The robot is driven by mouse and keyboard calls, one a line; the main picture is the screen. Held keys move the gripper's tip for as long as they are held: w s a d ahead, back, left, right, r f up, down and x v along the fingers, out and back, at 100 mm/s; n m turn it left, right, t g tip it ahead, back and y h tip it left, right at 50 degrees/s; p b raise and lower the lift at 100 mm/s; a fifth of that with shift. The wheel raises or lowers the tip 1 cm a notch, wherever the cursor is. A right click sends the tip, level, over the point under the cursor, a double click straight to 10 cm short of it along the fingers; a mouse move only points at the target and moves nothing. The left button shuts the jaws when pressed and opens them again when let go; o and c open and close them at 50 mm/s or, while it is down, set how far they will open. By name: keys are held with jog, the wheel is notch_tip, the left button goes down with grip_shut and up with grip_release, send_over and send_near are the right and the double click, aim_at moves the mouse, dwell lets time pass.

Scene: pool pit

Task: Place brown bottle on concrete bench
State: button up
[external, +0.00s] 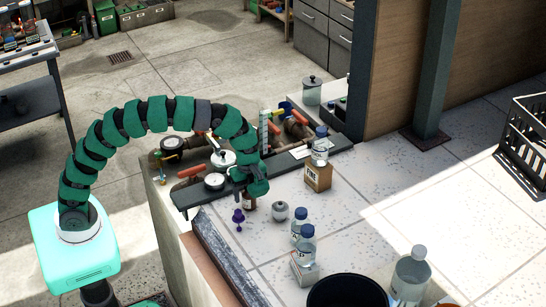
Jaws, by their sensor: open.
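A small brown bottle (249,203) with a pale label stands on the pale speckled surface (345,225), directly under my gripper (249,192). My gripper is open and points down around or just above the bottle's top. The gripper and arm hide the bottle's upper part, and I cannot tell whether the fingers touch it. The pale speckled slab surface with its raised left edge may be the concrete bench; I cannot tell its limits for certain.
Near the gripper are a purple item (238,217), a grey jar (280,212), and a dark bar with gauges (215,181). Blue-capped bottles (306,247) stand to the right. A cardboard box (318,177) carries another bottle. A black bucket (347,278) is in front.

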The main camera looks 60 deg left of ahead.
jog(key=c, duration=1.2)
jog(key=shift+r, duration=0.1)
jog(key=shift+c, duration=0.2)
jog(key=shift+r, duration=0.75)
jog(key=shift+r+b, duration=0.4)
jog(key=shift+r, duration=0.5)
jog(key=s+a+b, duration=0.1)
jog(key=s+a, duration=0.2)
jog(key=s, duration=0.4)
jog(key=s+a+r+b, duration=0.1)
jog(key=s+a, duration=0.2)
jog(key=s, duration=0.5)
jog(key=shift+r, duration=0.25)
